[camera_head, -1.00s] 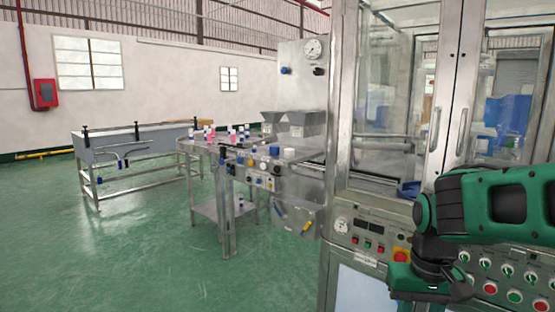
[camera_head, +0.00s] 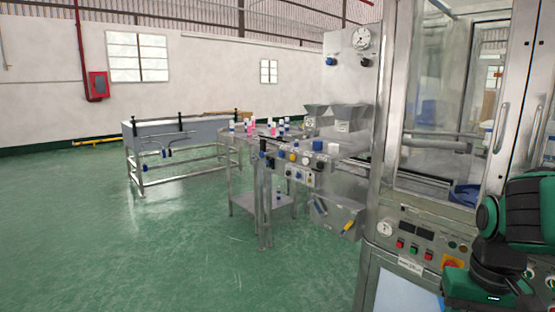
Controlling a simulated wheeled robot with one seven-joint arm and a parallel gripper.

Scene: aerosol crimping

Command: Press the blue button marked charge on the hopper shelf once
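Two grey hoppers stand side by side on the machine at the middle right, a left hopper (camera_head: 315,114) and a right hopper (camera_head: 350,117). Below them is a steel control panel (camera_head: 305,180) with several small knobs and buttons. A blue knob or cap (camera_head: 317,145) shows at its top edge. No charge label can be read at this distance, so I cannot tell which blue part is the charge button. My green and black arm is folded at the lower right, well apart from the hoppers. My gripper's fingers do not show.
A tall glazed cabinet (camera_head: 388,120) stands close on the right, with switches on its lower front. A steel table (camera_head: 233,143) with small bottles adjoins the hopper machine. A grey bench (camera_head: 180,133) stands farther left. The green floor (camera_head: 150,250) in front and left is clear.

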